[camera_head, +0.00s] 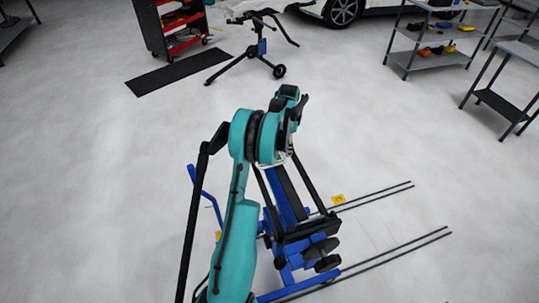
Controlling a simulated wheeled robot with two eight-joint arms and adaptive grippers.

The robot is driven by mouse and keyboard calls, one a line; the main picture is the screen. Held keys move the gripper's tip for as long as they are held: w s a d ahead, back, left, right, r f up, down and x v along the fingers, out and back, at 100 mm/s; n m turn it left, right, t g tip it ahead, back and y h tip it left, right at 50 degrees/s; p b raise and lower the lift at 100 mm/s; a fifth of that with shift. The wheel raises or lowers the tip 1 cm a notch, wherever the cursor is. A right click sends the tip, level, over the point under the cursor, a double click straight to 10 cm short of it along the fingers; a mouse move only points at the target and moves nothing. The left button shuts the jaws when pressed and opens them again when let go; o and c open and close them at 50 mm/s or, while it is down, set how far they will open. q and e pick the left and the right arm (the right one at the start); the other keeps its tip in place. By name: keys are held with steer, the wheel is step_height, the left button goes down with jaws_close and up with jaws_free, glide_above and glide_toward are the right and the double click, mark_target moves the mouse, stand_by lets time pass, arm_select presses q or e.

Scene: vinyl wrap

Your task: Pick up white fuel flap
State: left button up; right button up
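I cannot make out a white fuel flap for certain. A pale piece (243,8) lies on top of a dark folding stand (259,47) at the back, cut by the top edge; I cannot tell what it is. One teal arm of mine rises from the bottom, left of the middle, and bends near the centre. Dark parts at its far end seem to be my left gripper (297,106); its fingers are too small and overlapped to read. It is well apart from the stand. I see no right gripper.
A red tool cart (172,28) and a black mat (178,72) are at the back left. A white car (385,6) is cut by the top edge. Grey shelves (438,44) and a small table (507,101) stand at the right. Floor towards the folding stand is clear.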

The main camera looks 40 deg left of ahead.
arm_select(q)
jaws_close()
steer(key=shift+r, duration=0.1)
steer(key=shift+r, duration=0.1)
